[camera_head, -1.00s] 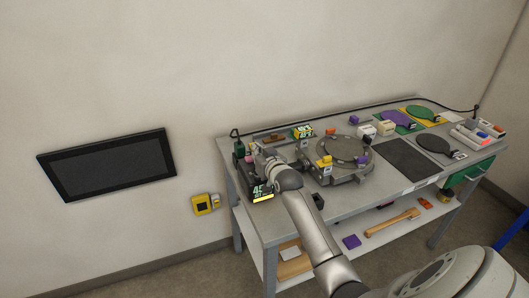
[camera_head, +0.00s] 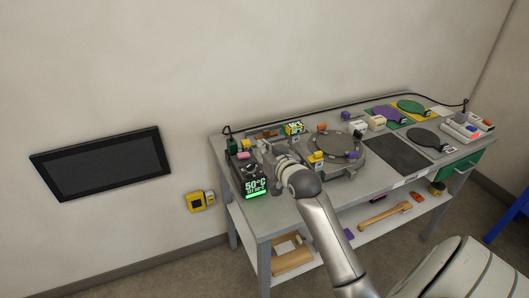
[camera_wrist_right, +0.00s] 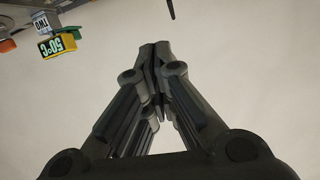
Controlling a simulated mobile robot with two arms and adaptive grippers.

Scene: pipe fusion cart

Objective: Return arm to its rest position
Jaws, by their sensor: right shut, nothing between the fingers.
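My right gripper (camera_head: 264,146) is over the left part of the cart, just right of the control box, with its fingers pointing toward the wall. In the right wrist view its fingers (camera_wrist_right: 155,50) meet at the tips with nothing between them. The control box (camera_head: 252,175) has a lit green display that reads 50°C. My right arm crosses the front of the cart and partly hides the middle of the top. My left gripper is in neither view.
The grey cart (camera_head: 385,197) holds a round clamp fixture (camera_head: 338,147), a yellow-green display block (camera_head: 293,128), also in the right wrist view (camera_wrist_right: 57,45), and paddles on coloured mats. A wooden-handled tool (camera_head: 385,212) lies on the lower shelf. A dark screen (camera_head: 100,165) hangs on the wall.

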